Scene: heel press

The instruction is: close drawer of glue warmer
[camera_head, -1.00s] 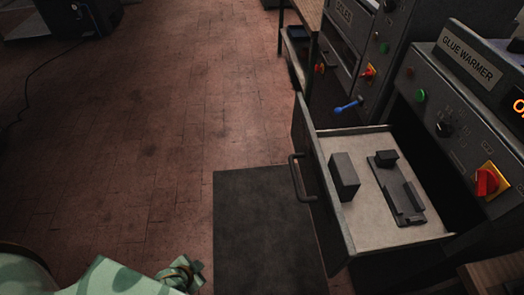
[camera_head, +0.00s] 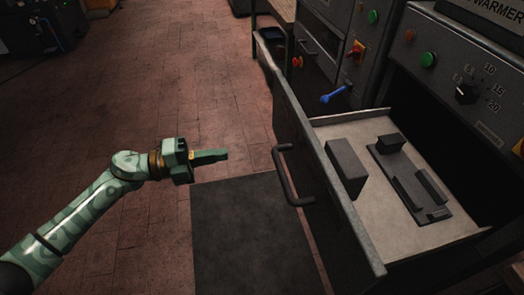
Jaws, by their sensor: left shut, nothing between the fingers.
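The glue warmer (camera_head: 440,75) stands at the right, with a dial and a green button on its front. Its drawer (camera_head: 325,175) is pulled far out, showing a pale floor inside. A dark bar handle (camera_head: 285,178) sits on the drawer's front. My left gripper (camera_head: 226,154) is shut and empty. In the picture it is left of the handle and apart from it, its fingers pointing right toward the drawer front. My right gripper is not in view.
In the drawer lie a dark block (camera_head: 345,167) and a flat dark fixture (camera_head: 410,185). A dark mat (camera_head: 245,235) covers the floor before the drawer. A blue-handled item (camera_head: 335,94) shows behind the drawer.

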